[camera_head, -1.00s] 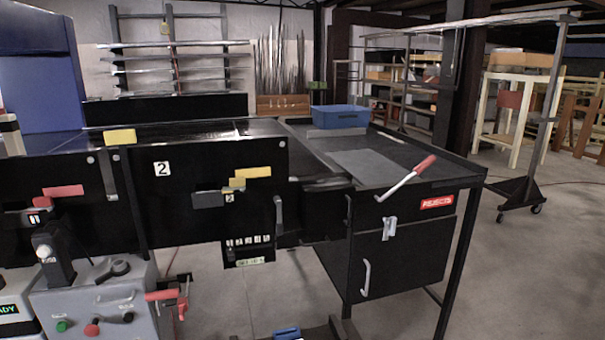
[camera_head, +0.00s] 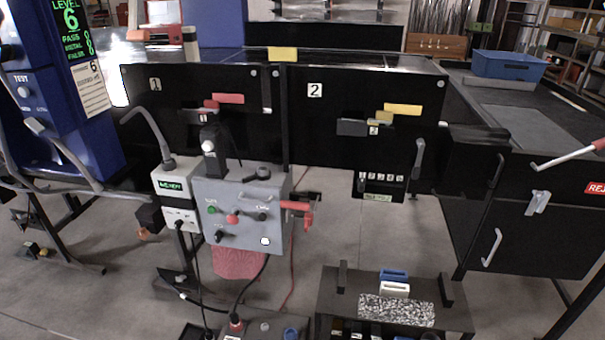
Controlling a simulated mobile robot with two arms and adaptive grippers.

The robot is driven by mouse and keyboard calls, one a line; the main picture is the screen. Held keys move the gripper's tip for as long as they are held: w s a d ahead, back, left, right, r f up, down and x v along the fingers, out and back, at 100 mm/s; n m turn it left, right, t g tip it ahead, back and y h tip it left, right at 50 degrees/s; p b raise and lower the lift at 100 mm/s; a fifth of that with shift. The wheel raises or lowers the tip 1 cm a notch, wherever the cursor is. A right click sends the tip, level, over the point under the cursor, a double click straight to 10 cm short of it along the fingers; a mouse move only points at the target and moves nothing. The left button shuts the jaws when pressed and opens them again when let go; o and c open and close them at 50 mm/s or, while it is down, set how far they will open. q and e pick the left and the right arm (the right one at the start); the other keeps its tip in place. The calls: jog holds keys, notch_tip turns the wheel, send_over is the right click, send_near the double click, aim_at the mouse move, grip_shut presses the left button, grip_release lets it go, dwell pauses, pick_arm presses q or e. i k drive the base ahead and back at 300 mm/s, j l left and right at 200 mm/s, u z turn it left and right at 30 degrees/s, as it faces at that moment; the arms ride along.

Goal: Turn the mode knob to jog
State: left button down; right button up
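A grey control box (camera_head: 245,199) stands left of centre, in front of the black conveyor side. Its face has a green button (camera_head: 211,210), a red button (camera_head: 232,219), a black knob (camera_head: 262,216) at the right and a black knob (camera_head: 219,236) at the lower left. The labels are too small to read, so I cannot tell which is the mode knob or where it points. A black lever (camera_head: 258,174) lies on the box's top, and a red handle (camera_head: 296,206) sticks out at its right. Neither gripper is in view.
A white READY display box (camera_head: 174,187) stands left of the control box. A blue detector housing (camera_head: 75,130) is at the far left. A low dark stand (camera_head: 345,291) is at the front; the reject cabinet (camera_head: 530,215) is at the right. Cables hang below the control box.

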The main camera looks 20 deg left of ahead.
aim_at(218, 236)
jog(key=u, duration=1.25)
